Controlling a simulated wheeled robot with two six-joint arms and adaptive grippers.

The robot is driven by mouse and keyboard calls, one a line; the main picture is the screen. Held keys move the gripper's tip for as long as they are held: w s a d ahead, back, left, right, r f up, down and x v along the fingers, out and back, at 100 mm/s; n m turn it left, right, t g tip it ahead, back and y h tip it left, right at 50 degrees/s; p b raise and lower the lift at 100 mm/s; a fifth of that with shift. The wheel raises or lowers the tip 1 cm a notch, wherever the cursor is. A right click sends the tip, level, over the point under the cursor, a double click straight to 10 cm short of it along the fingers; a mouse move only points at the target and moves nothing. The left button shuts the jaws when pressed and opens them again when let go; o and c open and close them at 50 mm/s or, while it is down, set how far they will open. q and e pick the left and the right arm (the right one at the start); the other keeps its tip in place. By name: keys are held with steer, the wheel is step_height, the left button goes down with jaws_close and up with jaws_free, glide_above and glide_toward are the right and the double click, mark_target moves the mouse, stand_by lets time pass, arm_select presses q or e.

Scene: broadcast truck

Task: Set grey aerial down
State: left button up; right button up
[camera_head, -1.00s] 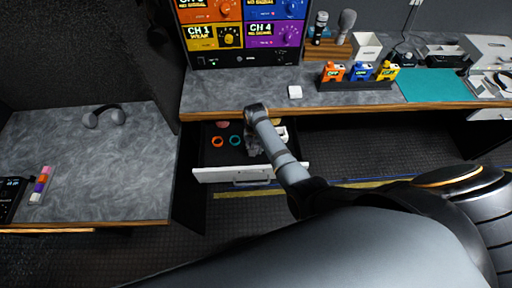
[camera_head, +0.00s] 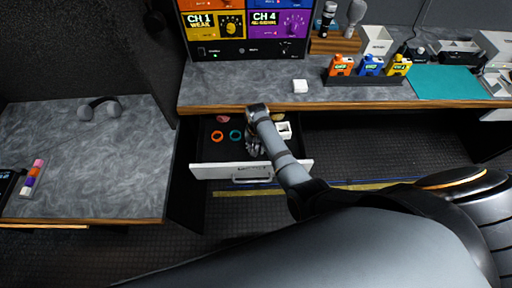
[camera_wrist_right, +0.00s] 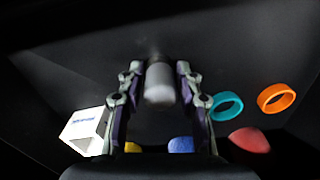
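The grey aerial (camera_wrist_right: 159,86) shows in the right wrist view as a pale grey cylinder between the fingers of my right gripper (camera_wrist_right: 159,75). Both fingers appear to press against its sides. In the head view my right gripper (camera_head: 254,146) is down in the open drawer (camera_head: 208,149), largely covered by my own arm, and the aerial cannot be made out there. Whether the aerial touches the drawer floor cannot be told. My left gripper is not in view.
The drawer also holds an orange ring (camera_wrist_right: 276,98), a teal ring (camera_wrist_right: 227,106), a red piece (camera_wrist_right: 250,140), a blue piece (camera_wrist_right: 180,145), a yellow piece (camera_wrist_right: 132,147) and a white box (camera_wrist_right: 86,129). The desk (camera_head: 235,85) overhangs the drawer's back.

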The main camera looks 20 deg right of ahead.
steer(key=shift+o, duration=0.9)
steer(key=shift+r, duration=0.25)
step_height(320, 180, up, 12)
steer(key=shift+d+f, duration=0.1)
